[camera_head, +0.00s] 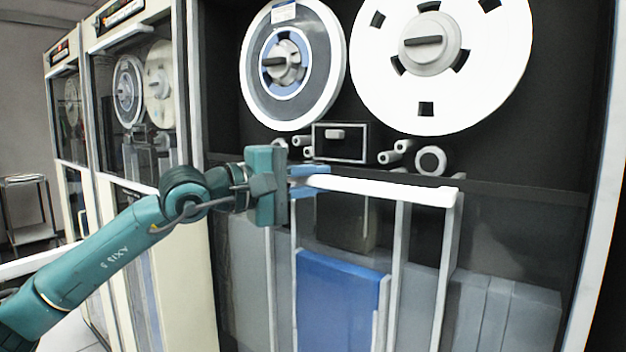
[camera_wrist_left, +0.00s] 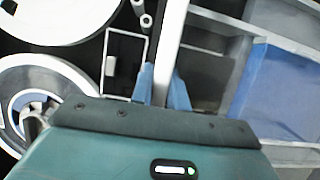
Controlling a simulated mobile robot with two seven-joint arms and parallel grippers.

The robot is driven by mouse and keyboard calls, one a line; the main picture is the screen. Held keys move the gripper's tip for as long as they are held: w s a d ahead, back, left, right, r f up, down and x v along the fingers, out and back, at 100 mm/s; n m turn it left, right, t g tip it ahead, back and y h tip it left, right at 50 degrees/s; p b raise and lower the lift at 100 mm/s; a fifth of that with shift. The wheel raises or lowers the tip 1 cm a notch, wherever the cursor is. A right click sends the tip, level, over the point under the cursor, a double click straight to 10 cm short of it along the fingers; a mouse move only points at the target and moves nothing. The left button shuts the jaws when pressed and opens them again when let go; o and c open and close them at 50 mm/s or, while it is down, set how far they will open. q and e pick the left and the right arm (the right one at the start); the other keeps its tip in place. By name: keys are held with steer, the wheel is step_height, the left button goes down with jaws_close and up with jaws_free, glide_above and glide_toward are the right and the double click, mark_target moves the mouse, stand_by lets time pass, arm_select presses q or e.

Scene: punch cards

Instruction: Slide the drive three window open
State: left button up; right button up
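The nearest tape drive has a glass window (camera_head: 520,235) over its lower part, with a dark upper edge running across below the reels. A white handle bar (camera_head: 400,190) spans the middle of that edge and also shows in the left wrist view (camera_wrist_left: 171,45). My left gripper (camera_head: 312,182) is at the bar's left end. Its two blue fingers (camera_wrist_left: 163,88) lie on either side of the bar and appear closed on it. Whether both fingers press the bar is hard to see. My right gripper is in neither view.
Above the window edge are a grey-and-blue reel (camera_head: 262,88), a large white reel (camera_head: 480,80) and small rollers (camera_head: 430,160). A blue panel (camera_head: 340,300) shows behind the lower glass. More drives (camera_head: 130,110) and a small cart (camera_head: 28,215) stand left.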

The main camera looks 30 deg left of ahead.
mark_target(336, 230)
arm_select(q)
jaws_close()
